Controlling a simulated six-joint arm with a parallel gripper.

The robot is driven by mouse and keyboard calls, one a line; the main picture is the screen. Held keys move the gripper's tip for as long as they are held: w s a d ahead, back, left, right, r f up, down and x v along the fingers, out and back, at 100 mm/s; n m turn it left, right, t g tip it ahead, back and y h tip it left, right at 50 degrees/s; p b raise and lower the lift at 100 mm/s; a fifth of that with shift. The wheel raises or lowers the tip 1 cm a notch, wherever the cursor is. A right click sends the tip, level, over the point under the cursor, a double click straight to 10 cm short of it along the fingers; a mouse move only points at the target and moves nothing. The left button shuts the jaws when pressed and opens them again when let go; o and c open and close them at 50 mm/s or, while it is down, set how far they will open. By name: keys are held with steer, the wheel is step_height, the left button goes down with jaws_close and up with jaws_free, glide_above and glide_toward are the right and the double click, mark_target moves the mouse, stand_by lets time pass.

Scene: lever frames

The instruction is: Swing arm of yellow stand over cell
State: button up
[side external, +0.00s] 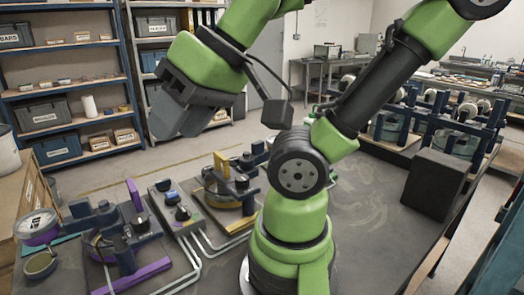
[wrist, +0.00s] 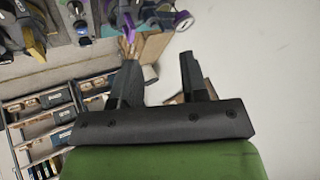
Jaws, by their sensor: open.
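The yellow stand (side external: 222,190) is on the table in the side view, with yellow parts on a dark blue frame and a yellow upright at its top. Which part is its swing arm, and where the cell is, I cannot tell clearly at this size. My gripper (side external: 172,122) is up in the air to the upper left of the stand, apart from it and from the table. In the wrist view my gripper (wrist: 158,62) shows two dark fingers spread apart with nothing between them. A yellow piece (wrist: 34,42) shows at the top left there, partly cut off.
A purple stand (side external: 128,225) is left of the yellow one, with a control box (side external: 180,212) between them. Round cups (side external: 38,228) are at the left edge. A dark block (side external: 432,183) is at the right. Shelves (side external: 70,80) are behind.

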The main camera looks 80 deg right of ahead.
steer(key=w+d+f+n+g+h, duration=0.1)
steer(key=d+n+g+h, duration=0.15)
steer(key=d, duration=0.25)
steer(key=d+f+n+g+h, duration=0.2)
steer(key=d+n, duration=0.2)
steer(key=d, duration=0.2)
steer(key=n+g, duration=0.6)
steer(key=n, duration=0.1)
glide_toward(257, 142)
steer(key=shift+s+a+f+h, duration=0.35)
steer(key=shift+f+h, duration=0.1)
steer(key=shift+f, duration=0.15)
steer(key=shift+t, duration=0.25)
steer(key=x, duration=0.8)
steer(key=shift+s+d+f, duration=0.1)
steer(key=shift+f, duration=0.2)
jaws_close()
